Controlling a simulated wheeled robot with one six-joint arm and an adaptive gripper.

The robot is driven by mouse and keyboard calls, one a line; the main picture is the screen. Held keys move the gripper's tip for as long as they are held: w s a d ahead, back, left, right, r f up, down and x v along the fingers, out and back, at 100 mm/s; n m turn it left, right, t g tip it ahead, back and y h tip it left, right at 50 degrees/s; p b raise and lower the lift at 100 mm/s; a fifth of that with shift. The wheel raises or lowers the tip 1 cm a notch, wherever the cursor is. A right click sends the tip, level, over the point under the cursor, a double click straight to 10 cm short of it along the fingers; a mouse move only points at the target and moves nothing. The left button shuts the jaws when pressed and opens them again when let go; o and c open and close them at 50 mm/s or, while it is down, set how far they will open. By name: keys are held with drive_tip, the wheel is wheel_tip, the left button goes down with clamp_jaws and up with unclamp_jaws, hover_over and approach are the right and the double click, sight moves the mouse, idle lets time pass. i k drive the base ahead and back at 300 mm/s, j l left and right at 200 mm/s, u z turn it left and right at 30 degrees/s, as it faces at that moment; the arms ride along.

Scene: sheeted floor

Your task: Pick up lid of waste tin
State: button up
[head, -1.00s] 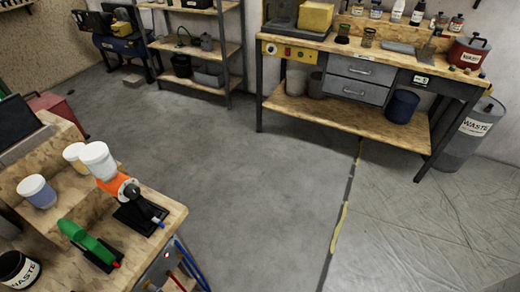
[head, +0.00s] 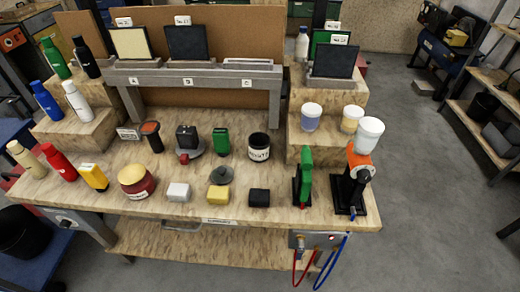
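A small black tin (head: 259,150) with a white label that seems to read WASTE stands near the middle of the workbench in the head view. Its top looks open and dark, with no lid on it. A round grey-green disc with a knob (head: 220,175), which looks like a lid, lies to the left and in front of the tin, just behind a yellow block (head: 217,195). The disc and tin are apart. Whether the disc touches the yellow block I cannot tell. My gripper is not in view.
A black block (head: 259,197) and a white block (head: 178,192) lie near the front edge. A red tin (head: 137,182) stands left. A green tool (head: 304,176) and an orange-black tool (head: 354,180) stand right. Stepped wooden shelves flank the bench.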

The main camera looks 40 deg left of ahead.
sight(222, 174)
drive_tip(key=u, duration=1.35)
drive_tip(key=k+j+z, duration=0.1)
drive_tip(key=k+j, duration=0.2)
drive_tip(key=k, duration=0.15)
drive_tip(key=k+j+z, duration=0.1)
drive_tip(key=k, duration=0.35)
drive_tip(key=i+j, duration=0.1)
drive_tip(key=i, duration=0.4)
